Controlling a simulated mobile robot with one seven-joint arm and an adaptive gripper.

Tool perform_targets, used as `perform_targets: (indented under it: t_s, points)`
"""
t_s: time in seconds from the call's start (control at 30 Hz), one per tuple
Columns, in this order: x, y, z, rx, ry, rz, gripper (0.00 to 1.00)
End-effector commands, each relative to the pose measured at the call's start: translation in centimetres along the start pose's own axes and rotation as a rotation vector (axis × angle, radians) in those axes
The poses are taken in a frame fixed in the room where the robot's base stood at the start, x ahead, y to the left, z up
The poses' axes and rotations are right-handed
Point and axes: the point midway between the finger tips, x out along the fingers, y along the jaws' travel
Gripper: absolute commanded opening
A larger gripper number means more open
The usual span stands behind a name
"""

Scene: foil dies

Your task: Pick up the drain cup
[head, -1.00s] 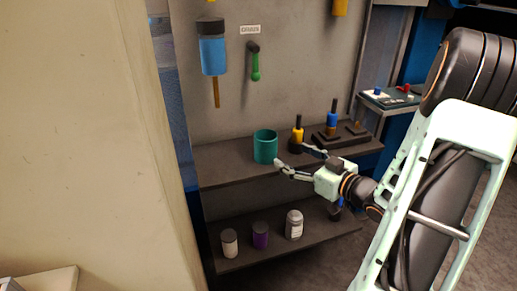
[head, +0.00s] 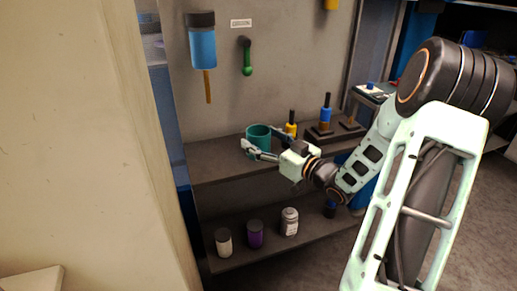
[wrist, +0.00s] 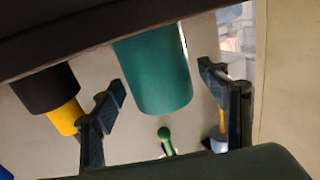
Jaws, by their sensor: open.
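The drain cup looks to be the teal open-topped cup (head: 259,134), upright on the upper shelf (head: 215,172) in the head view. My gripper (head: 262,143) is open at the cup, with one finger in front of it and the other behind or beside it, partly hidden. In the wrist view the teal cup (wrist: 156,72) lies between the two spread fingers (wrist: 164,95). Gaps show on both sides of the cup there, so neither finger appears to touch it.
A yellow-and-black tool (head: 291,129) stands close right of the cup, and a blue one (head: 326,112) farther right. A blue cylinder (head: 202,48) and a green-handled tool (head: 247,58) hang on the wall. Several jars (head: 255,236) stand on the lower shelf. A pale wall is at left.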

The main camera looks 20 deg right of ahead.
Motion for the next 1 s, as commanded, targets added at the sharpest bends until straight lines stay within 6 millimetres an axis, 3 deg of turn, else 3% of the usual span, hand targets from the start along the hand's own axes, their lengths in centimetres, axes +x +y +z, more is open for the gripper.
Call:
perform_targets:
  t_s: [0.1, 0.37, 0.8, 1.0]
  points:
    - [1.14, -0.01, -0.03, 0.000, 0.001, 0.000, 0.69]
    - [1.34, 0.01, -0.10, 0.000, 0.000, 0.001, 0.69]
    - [1.31, 0.01, -0.12, 0.000, 0.001, 0.001, 0.22]
    - [1.31, 0.01, -0.15, 0.000, 0.001, 0.001, 0.22]
